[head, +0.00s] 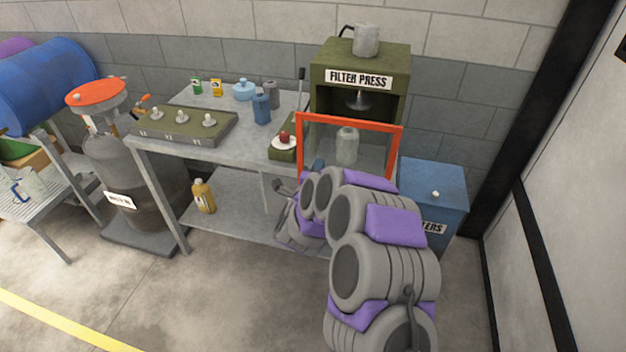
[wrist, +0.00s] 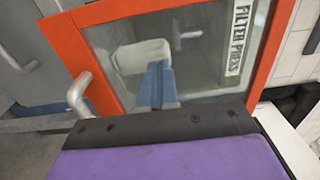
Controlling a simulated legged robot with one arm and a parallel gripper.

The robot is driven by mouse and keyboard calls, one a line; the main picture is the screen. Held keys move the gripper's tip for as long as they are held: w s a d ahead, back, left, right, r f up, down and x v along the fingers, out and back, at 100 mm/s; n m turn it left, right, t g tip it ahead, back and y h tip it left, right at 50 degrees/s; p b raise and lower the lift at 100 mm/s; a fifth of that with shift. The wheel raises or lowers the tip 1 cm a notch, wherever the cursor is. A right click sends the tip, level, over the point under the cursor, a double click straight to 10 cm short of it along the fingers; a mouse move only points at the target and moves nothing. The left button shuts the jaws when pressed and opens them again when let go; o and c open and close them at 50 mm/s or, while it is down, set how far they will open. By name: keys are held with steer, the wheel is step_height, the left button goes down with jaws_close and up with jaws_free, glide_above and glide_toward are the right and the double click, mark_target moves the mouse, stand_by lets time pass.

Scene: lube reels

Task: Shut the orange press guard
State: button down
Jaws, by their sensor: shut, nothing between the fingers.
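The orange press guard (head: 349,119) is an orange frame with a clear panel in front of the green filter press (head: 318,77). It stands out from the press front, partly open. A pale bottle (head: 347,146) shows through its panel. In the wrist view, the guard (wrist: 97,93) fills much of the picture, with a silver handle (wrist: 78,92) at its edge. My gripper (wrist: 157,70) is shut and empty, its blue fingers in front of the clear panel. I cannot tell if they touch it. In the head view my arm hides most of the gripper and the guard's lower part.
The grey workbench (head: 240,158) holds a green tray with knobs (head: 183,125), several small containers and a red button (head: 284,136). A blue bin (head: 434,180) stands right of the press. A grey drum (head: 125,165) stands left. The floor at front left is clear.

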steer(key=shift+w+d, duration=0.25)
steer(key=shift+w, duration=0.3)
steer(key=shift+w+f, duration=0.1)
steer(key=b+x, duration=0.2)
steer(key=x, duration=1.4)
